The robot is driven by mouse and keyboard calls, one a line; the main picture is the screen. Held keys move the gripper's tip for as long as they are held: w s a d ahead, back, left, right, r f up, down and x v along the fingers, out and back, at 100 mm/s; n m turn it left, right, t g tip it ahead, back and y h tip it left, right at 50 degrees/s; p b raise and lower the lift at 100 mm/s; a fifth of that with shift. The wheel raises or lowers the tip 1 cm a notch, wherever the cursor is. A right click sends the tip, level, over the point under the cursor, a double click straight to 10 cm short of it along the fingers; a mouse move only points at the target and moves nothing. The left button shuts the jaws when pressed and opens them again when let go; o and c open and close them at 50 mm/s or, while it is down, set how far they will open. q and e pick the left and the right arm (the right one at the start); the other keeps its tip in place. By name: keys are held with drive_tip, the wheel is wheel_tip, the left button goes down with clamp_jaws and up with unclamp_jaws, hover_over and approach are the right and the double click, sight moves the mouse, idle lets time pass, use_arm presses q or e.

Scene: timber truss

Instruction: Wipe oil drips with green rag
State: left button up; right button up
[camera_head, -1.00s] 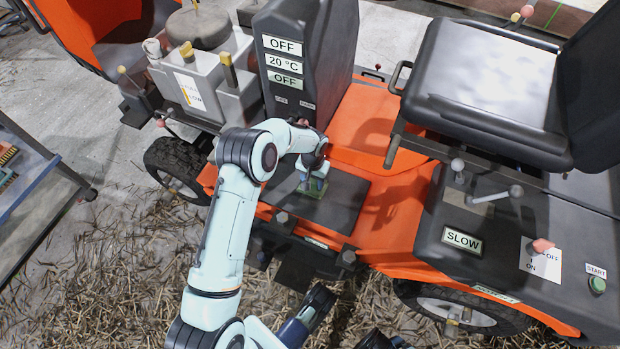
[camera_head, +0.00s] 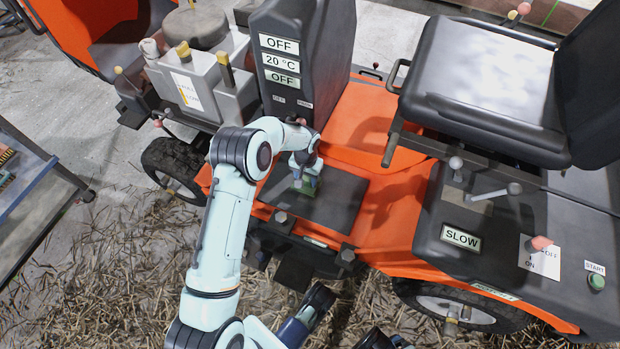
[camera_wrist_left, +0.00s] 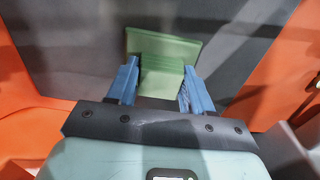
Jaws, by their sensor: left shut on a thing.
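My left gripper (camera_head: 305,182) is over the dark footplate (camera_head: 338,203) of the orange machine. In the left wrist view its two blue fingers (camera_wrist_left: 160,85) are shut on the green rag (camera_wrist_left: 165,52). The rag looks like a folded flat green piece, and in the head view only a small bit of it (camera_head: 308,188) shows. The rag is at or just over the plate; I cannot tell whether it touches. Faint smears show on the plate in the wrist view, but I make out no clear oil drips.
A tall dark console (camera_head: 300,50) with OFF labels stands behind the plate. A black seat (camera_head: 490,75) and a lever panel (camera_head: 470,215) are to the right. A blue-edged trolley (camera_head: 30,185) stands at far left. Straw covers the floor in front.

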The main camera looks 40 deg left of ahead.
use_arm(q)
drive_tip(key=shift+s+a, duration=0.1)
drive_tip(key=shift+r+p, duration=1.65)
drive_tip(key=shift+r, duration=1.4)
